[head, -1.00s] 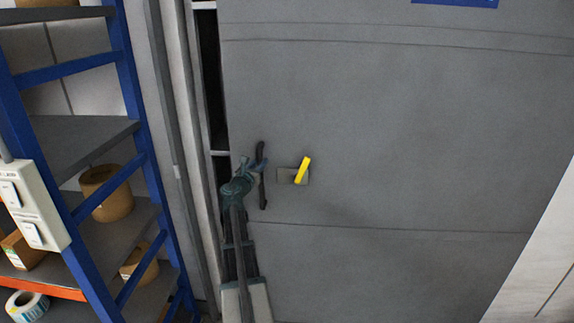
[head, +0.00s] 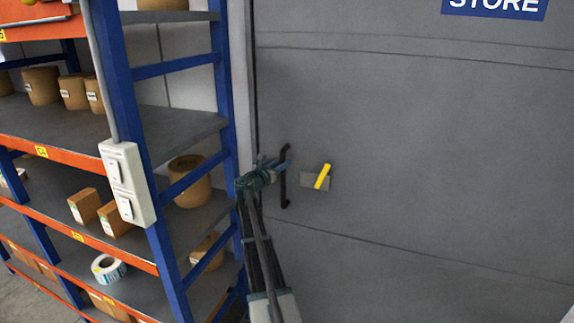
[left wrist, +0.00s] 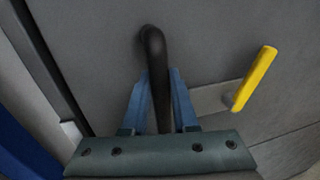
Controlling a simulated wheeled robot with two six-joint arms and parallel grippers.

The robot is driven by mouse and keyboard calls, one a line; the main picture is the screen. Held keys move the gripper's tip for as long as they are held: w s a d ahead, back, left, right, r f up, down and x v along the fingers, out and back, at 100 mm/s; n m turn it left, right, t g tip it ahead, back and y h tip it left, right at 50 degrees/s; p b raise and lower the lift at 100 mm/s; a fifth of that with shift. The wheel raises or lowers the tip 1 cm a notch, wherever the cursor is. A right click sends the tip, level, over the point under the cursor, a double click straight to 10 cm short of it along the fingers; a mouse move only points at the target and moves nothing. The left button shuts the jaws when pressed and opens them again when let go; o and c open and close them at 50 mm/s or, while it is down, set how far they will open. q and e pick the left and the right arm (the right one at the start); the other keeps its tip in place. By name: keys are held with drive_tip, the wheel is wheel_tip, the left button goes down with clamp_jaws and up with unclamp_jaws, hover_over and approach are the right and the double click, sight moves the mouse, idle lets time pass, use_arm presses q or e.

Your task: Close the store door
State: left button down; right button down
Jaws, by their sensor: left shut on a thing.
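The store door (head: 420,160) is a large grey panel with a blue STORE sign (head: 495,6) at its top. In the head view its left edge lies against the frame, with no open gap visible there. A black vertical pull handle (head: 283,190) is on the door near that edge. My left gripper (head: 283,164) is shut on this handle; in the left wrist view the blue fingers sit on both sides of the black bar (left wrist: 155,75). A yellow lever (head: 322,177) on a grey plate is just right of the handle, tilted and untouched. My right gripper is not in view.
A blue and orange shelf rack (head: 160,150) with boxes and rolls stands close on the left of the door. A white switch box (head: 127,182) is fixed to its post. The door face to the right is clear.

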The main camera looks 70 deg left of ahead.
use_arm(q)
drive_tip(key=shift+s+a+r, duration=0.1)
drive_tip(key=shift+s+a, duration=0.2)
drive_tip(key=shift+a, duration=0.1)
drive_tip(key=c, duration=0.7)
unclamp_jaws()
drive_tip(key=shift+d, duration=0.1)
drive_tip(key=v, duration=1.3)
drive_tip(key=shift+s+d, duration=0.25)
drive_tip(key=shift+s, duration=0.05)
drive_tip(key=shift+w, duration=0.1)
